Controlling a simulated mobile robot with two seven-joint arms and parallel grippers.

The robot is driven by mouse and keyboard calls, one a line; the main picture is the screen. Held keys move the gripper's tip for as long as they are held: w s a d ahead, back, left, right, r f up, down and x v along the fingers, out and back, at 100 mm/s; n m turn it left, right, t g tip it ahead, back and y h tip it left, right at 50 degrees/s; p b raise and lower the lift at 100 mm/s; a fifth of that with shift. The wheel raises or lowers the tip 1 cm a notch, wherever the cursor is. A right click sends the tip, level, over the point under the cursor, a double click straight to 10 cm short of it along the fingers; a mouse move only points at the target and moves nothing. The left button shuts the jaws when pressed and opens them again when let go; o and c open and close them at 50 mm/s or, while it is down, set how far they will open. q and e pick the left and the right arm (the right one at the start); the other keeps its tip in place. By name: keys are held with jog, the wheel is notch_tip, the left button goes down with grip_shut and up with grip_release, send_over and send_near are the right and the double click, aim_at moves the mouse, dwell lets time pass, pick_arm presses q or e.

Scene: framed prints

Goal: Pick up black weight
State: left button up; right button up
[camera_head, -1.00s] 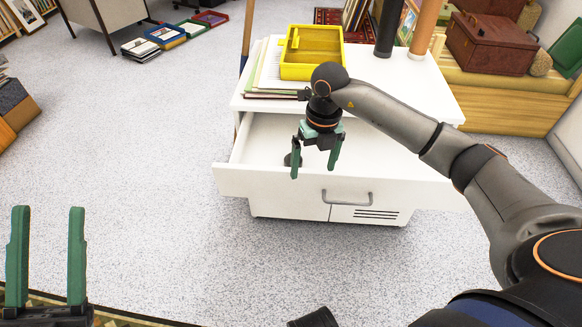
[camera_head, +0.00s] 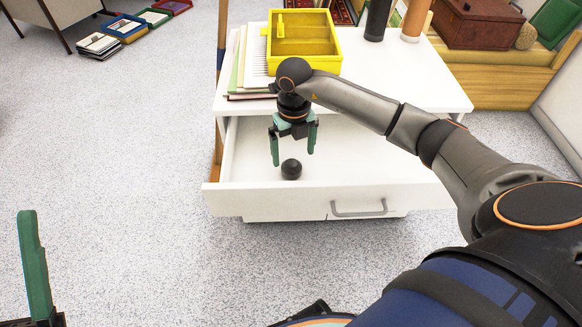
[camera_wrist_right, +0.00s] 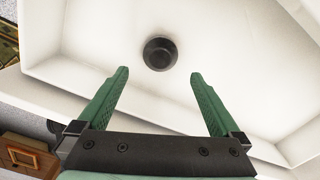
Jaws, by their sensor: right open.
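The black weight (camera_head: 291,169) is a small dark round object on the floor of the open white drawer (camera_head: 240,172). It also shows in the right wrist view (camera_wrist_right: 160,53), beyond the fingertips and centred between them. My right gripper (camera_head: 294,157) hangs over the drawer with its green fingers pointing down. It is open and empty, a little above and behind the weight, apart from it. In the right wrist view its fingers (camera_wrist_right: 160,88) are spread wide. My left gripper shows only one green finger (camera_head: 36,265) at the lower left; the other finger is out of frame.
The white cabinet top (camera_head: 400,85) is just above the drawer and holds a yellow tray (camera_head: 304,62), papers (camera_head: 245,70) and two cylinders, one black (camera_head: 377,18) and one orange (camera_head: 416,18). The drawer front has a grey handle (camera_head: 358,209). Clear floor lies left of the cabinet.

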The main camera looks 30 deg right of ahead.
aim_at(291, 163)
jog(key=f+b, duration=0.1)
jog(key=f, duration=0.1)
jog(key=w+f+b, duration=0.1)
jog(key=f, duration=0.2)
jog(key=shift+f, duration=0.5)
jog(key=shift+r, duration=0.1)
grip_shut()
dwell(0.3)
